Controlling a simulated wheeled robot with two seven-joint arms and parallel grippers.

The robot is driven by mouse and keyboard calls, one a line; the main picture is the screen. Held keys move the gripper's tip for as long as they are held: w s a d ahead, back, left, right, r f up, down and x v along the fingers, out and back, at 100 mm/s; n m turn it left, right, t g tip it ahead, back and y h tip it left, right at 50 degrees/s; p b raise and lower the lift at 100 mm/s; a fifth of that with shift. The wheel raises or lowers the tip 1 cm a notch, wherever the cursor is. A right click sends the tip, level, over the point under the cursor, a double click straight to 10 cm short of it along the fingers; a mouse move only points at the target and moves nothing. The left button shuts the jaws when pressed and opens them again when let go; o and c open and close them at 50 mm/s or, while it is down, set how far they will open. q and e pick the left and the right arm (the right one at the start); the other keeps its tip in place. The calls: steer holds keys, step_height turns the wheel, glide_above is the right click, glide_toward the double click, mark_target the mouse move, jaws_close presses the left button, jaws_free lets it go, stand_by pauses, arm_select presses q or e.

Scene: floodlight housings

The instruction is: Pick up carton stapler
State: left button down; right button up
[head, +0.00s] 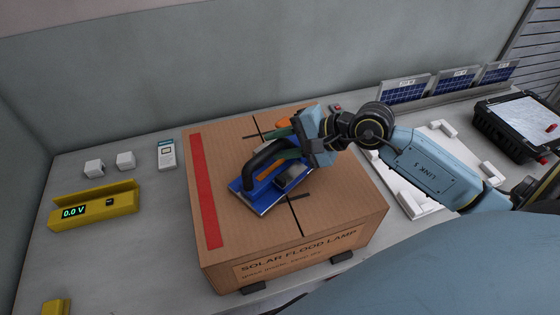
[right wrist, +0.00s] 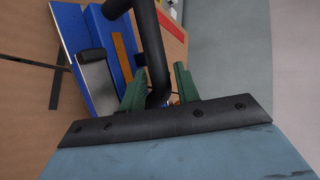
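The carton stapler, with a blue body (head: 263,197) and a black arched handle (head: 262,157), lies on top of a brown carton (head: 330,205) marked "SOLAR FLOOD LAMP". My right gripper (head: 280,147) reaches in from the right at the handle's far end. In the right wrist view its green fingers (right wrist: 160,75) stand apart, one on each side of the black handle (right wrist: 150,40). A small gap shows between the handle and the right finger, so it looks open around the handle. The stapler's blue body (right wrist: 105,60) lies to the left there. My left gripper is not in view.
A red strip (head: 203,190) runs along the carton's left side. A yellow meter (head: 95,207), white blocks (head: 94,168) and a handheld device (head: 166,153) stand left. White parts (head: 405,190), solar panels (head: 404,88) and a black case (head: 515,122) are right.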

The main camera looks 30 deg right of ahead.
steer(key=shift+x, duration=1.1)
jaws_close()
steer(key=shift+w+d+r, duration=0.1)
stand_by(0.4)
steer(key=shift+r, duration=0.15)
